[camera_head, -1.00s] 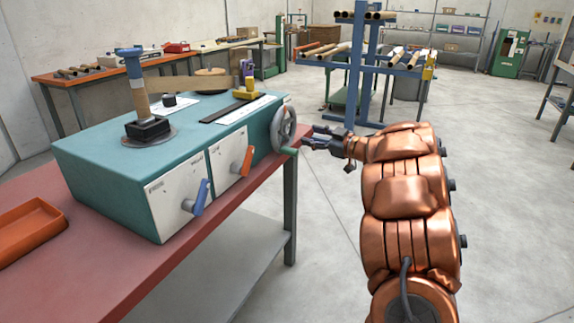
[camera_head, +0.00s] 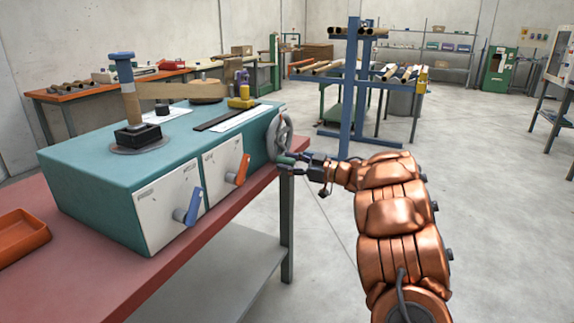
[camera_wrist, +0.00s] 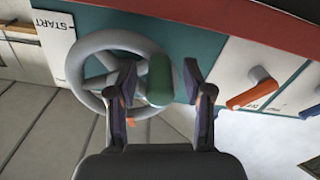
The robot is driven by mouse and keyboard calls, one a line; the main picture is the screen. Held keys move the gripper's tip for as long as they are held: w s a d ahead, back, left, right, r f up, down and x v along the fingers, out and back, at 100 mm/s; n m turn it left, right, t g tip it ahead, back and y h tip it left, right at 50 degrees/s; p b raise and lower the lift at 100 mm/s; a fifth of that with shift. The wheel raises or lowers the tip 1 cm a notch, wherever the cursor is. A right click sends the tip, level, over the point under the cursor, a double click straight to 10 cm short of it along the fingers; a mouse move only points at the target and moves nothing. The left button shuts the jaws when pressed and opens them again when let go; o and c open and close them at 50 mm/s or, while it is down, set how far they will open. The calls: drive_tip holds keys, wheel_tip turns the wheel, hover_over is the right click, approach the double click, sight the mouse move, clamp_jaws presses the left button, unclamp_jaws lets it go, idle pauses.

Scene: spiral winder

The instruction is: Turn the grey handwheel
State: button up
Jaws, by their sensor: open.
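The grey handwheel (camera_head: 279,137) is on the right end of the teal winder box (camera_head: 140,140). In the wrist view the grey handwheel (camera_wrist: 90,60) fills the upper left, with its green handle (camera_wrist: 160,80) standing out from the rim. My gripper (camera_head: 296,163) is at the lower part of the wheel in the head view. In the wrist view my gripper (camera_wrist: 158,85) is open, with one finger on each side of the green handle. The left finger is close to the handle and a gap shows at the right finger; contact cannot be told.
An orange lever (camera_head: 237,170) and a blue lever (camera_head: 191,208) stick out from the box's front panels. The box stands on a red table (camera_head: 90,275) with an orange tray (camera_head: 20,237). A blue rack (camera_head: 352,90) stands behind. The floor at right is clear.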

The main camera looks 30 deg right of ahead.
drive_tip(key=shift+w+a, duration=0.1)
drive_tip(key=shift+w, duration=0.15)
clamp_jaws()
idle(0.3)
